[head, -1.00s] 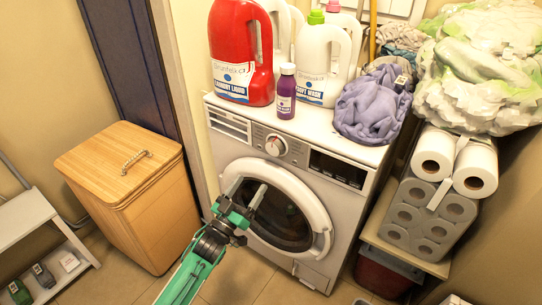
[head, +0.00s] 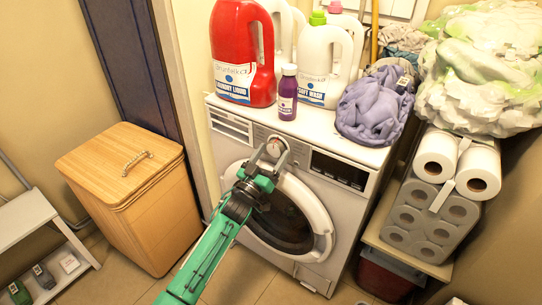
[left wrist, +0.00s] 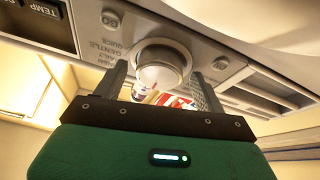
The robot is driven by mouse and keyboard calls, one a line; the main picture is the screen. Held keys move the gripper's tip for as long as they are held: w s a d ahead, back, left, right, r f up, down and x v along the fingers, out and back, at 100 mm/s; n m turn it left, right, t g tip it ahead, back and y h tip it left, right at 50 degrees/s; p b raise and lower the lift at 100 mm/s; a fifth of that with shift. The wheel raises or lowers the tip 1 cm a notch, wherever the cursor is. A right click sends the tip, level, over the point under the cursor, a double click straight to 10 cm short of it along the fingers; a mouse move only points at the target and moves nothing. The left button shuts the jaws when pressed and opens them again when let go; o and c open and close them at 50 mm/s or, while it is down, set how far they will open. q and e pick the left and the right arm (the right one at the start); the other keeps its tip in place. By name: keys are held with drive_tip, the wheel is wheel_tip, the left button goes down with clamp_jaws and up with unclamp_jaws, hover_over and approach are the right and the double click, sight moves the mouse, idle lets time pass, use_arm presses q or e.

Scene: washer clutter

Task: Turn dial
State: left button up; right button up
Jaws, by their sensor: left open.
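The washer's dial (head: 276,147) is a round light knob on the front control panel. It also shows large in the left wrist view (left wrist: 162,65). My left gripper (head: 271,156) is at the panel with its fingers open. In the left wrist view one finger stands on each side of the dial; I cannot tell whether they touch it. The washer (head: 228,149) is white with a round dark door (head: 285,222) below the panel. My right gripper is not in view.
A red detergent jug (head: 243,45), a purple bottle (head: 288,95), a white jug (head: 318,65) and purple cloth (head: 372,108) sit on the washer. A wooden hamper (head: 130,200) stands left. Paper rolls (head: 420,215) are stacked right. Floor shows between hamper and washer.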

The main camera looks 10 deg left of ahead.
use_arm(q)
drive_tip(key=c, duration=1)
